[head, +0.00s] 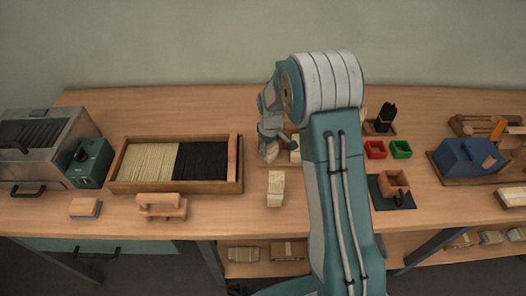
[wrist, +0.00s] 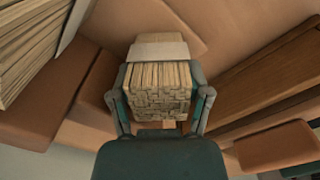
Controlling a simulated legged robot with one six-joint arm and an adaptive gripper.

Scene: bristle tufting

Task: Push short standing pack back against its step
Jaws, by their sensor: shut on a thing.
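A pack of pale, square-ended sticks (wrist: 158,90) with a light band around it sits between the two teal fingers of my gripper (wrist: 160,82) in the wrist view. The gripper is shut on it, a finger at each side. In the head view my gripper (head: 268,148) is low over the table, just right of the bristle tray, and my arm hides part of that spot. A pale block or pack (head: 296,156) shows right beside it. Brown wooden blocks (wrist: 85,95) lie close to the held pack; I cannot tell which is its step.
Another banded pack (head: 275,188) lies nearer the front edge. The tray (head: 240,165) of pale and black bristles is to the left. Red (head: 375,150) and green (head: 400,149) boxes stand right of my arm. In the wrist view, pale bristles (wrist: 25,45) fill the upper left.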

